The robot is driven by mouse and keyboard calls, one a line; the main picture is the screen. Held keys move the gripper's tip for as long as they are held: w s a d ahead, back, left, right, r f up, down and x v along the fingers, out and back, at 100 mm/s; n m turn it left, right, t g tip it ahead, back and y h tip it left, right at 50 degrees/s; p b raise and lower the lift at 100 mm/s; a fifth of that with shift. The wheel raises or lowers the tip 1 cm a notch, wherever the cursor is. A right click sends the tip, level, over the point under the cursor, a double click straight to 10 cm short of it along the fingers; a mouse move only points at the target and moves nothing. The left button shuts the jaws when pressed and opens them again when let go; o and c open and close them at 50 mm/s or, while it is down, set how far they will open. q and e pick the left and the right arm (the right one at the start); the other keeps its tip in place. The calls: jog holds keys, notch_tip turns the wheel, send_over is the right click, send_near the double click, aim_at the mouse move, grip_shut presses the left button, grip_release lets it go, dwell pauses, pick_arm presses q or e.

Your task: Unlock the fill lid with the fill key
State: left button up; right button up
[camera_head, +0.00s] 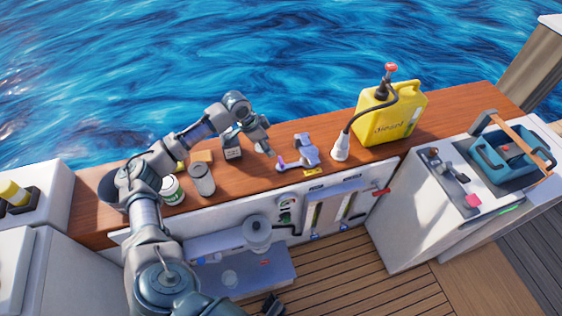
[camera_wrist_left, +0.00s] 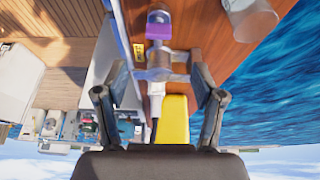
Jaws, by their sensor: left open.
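A grey metal fitting (camera_head: 303,150) with a purple end (camera_head: 281,161) is on the wooden counter, beside a small yellow label. I cannot tell which part of it is the fill key and which is the fill lid. My left gripper (camera_head: 265,146) is open, just left of the fitting and above the counter. In the left wrist view the fitting (camera_wrist_left: 160,62) appears between the spread fingers of the gripper (camera_wrist_left: 158,95), with its purple end (camera_wrist_left: 159,24) beyond them. I see no grip on it. A dark part at the bottom edge may be my right gripper (camera_head: 273,304); its jaws are unclear.
A yellow diesel can (camera_head: 388,122) and a white funnel-like spout (camera_head: 340,149) stand to the right. A grey cylinder (camera_head: 202,180) and a green-white tin (camera_head: 172,190) stand left. A blue toolbox (camera_head: 510,155) sits far right.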

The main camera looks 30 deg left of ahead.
aim_at(280, 160)
pick_arm(q)
jog(key=b+x, duration=0.2)
jog(key=x, duration=0.9)
jog(key=shift+d+f, duration=0.1)
jog(key=shift+d, duration=0.1)
jog(key=shift+w+d+f, duration=0.15)
jog(key=shift+w+f, duration=0.1)
jog(key=shift+f, duration=0.35)
pick_arm(e)
notch_tip(280, 160, up, 7)
jog(key=shift+d, duration=0.15)
pick_arm(q)
jog(key=c, duration=1.1)
